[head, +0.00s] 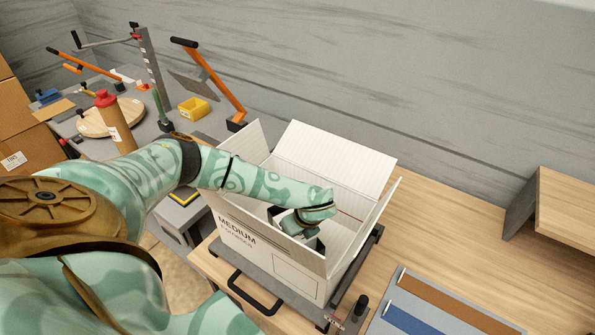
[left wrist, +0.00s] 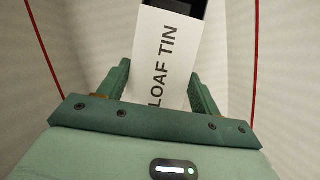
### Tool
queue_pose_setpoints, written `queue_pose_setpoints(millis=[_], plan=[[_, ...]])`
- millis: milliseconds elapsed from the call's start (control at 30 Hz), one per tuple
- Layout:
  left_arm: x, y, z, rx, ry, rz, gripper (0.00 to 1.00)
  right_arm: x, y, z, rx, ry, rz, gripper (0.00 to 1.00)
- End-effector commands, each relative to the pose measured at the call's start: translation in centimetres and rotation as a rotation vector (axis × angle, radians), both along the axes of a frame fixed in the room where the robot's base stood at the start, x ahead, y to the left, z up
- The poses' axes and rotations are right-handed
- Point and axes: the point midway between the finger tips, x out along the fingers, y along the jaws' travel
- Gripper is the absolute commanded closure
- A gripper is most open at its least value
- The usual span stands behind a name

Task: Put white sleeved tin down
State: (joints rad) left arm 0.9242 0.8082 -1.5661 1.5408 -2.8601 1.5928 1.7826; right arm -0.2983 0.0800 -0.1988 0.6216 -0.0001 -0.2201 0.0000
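The white sleeved tin (left wrist: 165,58) carries the words "LOAF TIN" and has a dark end showing beyond the sleeve. It sits between the two fingers of my left gripper (left wrist: 162,88), which appear closed on its sides. In the head view my left gripper (head: 302,226) reaches down inside an open white carton (head: 240,232). Dark parts of the tin show on either side of the gripper there. The gripper hides most of the tin, and I cannot tell whether it touches the carton floor. My right gripper is not in view.
The carton's flaps stand open around my left arm. It rests on a dark platform (head: 242,287) on the wooden bench (head: 430,235). A grey tray with brown and blue strips (head: 455,302) lies front right. A red-capped bottle (head: 115,122) and yellow bin (head: 194,108) stand back left.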

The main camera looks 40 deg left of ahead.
Motion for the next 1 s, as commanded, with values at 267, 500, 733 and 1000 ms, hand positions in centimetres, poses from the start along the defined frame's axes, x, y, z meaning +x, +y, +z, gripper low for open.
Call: queue_pose_setpoints(millis=[267, 500, 733, 1000], plan=[[0.0, 0.0, 0.0, 0.0, 0.0, 0.0, 0.14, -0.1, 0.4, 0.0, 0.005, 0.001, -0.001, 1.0], [0.0, -0.5, 1.5, -0.001, -0.003, 0.0, 0.14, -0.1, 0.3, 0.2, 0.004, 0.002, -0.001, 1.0], [-0.5, -2.5, 6.4, -0.001, -0.005, -0.003, 0.14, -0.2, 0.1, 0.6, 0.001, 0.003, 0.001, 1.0], [-1.1, -4.2, 10.5, -0.001, -0.002, -0.001, 0.14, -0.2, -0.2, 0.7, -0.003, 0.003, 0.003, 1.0]])
